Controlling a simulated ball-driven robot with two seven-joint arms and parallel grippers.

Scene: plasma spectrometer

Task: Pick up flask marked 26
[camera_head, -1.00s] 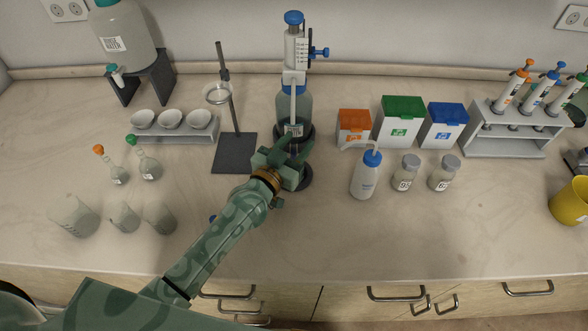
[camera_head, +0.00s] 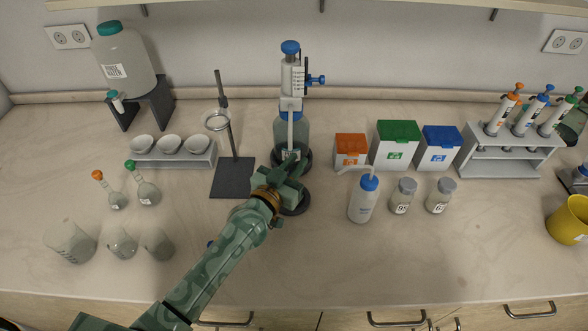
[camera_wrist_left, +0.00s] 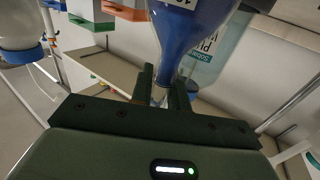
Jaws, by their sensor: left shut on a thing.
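My left gripper (camera_head: 288,172) is in front of the dispenser bottle in the head view. In the left wrist view its fingers (camera_wrist_left: 162,90) are shut on the narrow clear neck of a flask (camera_wrist_left: 184,38) with blue contents. Two other small flasks, one orange-stoppered (camera_head: 115,199) and one green-stoppered (camera_head: 147,192), stand at the left. My right gripper is not in view.
The dispenser bottle (camera_head: 292,128) stands close behind my gripper. A ring stand (camera_head: 232,179) is left of it. A wash bottle (camera_head: 362,203) and two jars (camera_head: 403,197) stand right, before coloured-lid boxes (camera_head: 397,146). Beakers (camera_head: 70,243) stand front left. The front right counter is clear.

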